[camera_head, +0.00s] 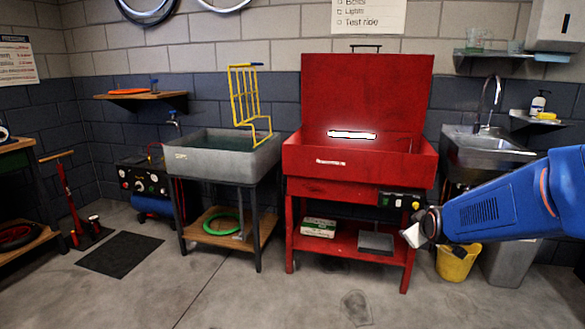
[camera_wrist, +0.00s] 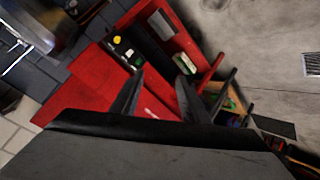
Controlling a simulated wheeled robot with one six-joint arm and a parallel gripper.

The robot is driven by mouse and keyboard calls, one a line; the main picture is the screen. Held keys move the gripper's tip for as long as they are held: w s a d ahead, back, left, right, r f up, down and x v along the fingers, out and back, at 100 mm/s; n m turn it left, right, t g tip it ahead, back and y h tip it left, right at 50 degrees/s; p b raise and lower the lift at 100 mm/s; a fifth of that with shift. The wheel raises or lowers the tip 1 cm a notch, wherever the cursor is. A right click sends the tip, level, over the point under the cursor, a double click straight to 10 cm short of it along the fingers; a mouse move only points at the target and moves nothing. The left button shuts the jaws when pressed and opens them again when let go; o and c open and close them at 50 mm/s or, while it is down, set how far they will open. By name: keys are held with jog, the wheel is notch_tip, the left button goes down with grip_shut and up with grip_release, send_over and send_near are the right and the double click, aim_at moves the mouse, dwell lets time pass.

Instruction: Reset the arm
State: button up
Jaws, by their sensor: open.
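My blue arm reaches in from the right in the head view, in front of the red parts washer (camera_head: 320,160). My gripper's fingers do not show clearly there; a pale tip and dark joint sit at the arm's end. In the wrist view my gripper (camera_wrist: 158,92) shows two dark fingers spread apart with nothing between them. Beyond the fingers is the red washer (camera_wrist: 85,85), tilted in the picture, with its dark control box. The gripper appears apart from it.
A grey water tank (camera_head: 225,160) with a yellow rack (camera_head: 243,95) stands left of the washer. A steel sink (camera_head: 490,147) and a yellow bucket (camera_head: 456,263) are at the right. A black mat (camera_head: 120,254) lies at the left. The front floor is clear.

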jog(key=s+a+m+g, duration=0.3)
jog(key=s+a, duration=0.1)
jog(key=s, duration=1.4)
jog(key=s+a+m+g+y, duration=0.1)
jog(key=s+a+m+g, duration=0.1)
jog(key=s, duration=1.7)
jog(key=shift+a+f+m+g+y, duration=0.15)
jog(key=shift+a+m+g+y, duration=0.2)
jog(key=shift+a+g, duration=0.45)
jog(key=shift+w+a, duration=0.1)
jog(key=shift+a, duration=0.05)
